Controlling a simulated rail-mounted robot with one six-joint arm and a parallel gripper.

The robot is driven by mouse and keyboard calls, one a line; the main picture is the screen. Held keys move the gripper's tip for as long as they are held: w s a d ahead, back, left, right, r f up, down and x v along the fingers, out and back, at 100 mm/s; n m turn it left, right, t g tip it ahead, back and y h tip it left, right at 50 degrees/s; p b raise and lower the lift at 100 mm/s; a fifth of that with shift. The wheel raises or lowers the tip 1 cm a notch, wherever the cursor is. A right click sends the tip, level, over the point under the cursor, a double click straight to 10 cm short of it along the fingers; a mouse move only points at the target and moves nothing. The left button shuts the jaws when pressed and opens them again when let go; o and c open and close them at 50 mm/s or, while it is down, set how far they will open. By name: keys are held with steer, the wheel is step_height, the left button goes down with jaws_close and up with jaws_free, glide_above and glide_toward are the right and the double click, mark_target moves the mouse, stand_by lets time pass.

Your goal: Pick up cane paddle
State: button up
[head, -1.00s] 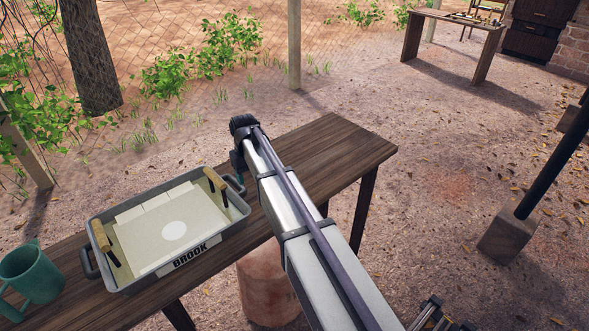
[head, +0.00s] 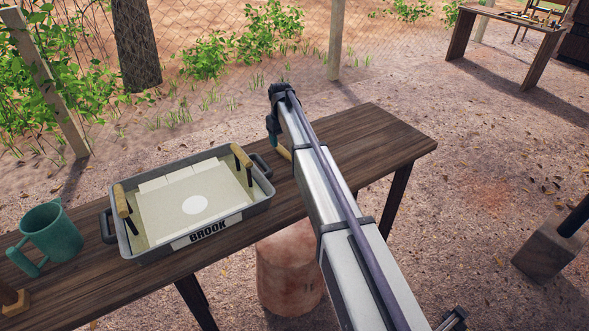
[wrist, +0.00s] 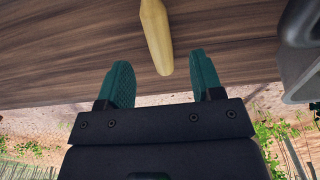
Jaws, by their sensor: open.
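The cane paddle appears as a pale yellow, rounded wooden piece (wrist: 156,35) over the brown tabletop in the wrist view. Its narrow end points toward my gripper, and the rest runs out of the picture at the top. In the head view a small yellowish part of it (head: 284,152) shows beside my arm, which hides the rest. My gripper (wrist: 160,66) has its two green fingers spread apart, with the paddle's end between or just beyond their tips. I see no contact. In the head view the gripper (head: 273,130) is at the table's far side, mostly hidden.
A green mug (head: 54,238) stands further left. The table's right end is clear.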

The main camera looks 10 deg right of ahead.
mark_target(283, 148)
step_height(283, 148, down, 5)
steer(key=b, duration=0.5)
steer(key=shift+f, duration=0.2)
steer(key=shift+r, duration=0.25)
steer(key=c, duration=1)
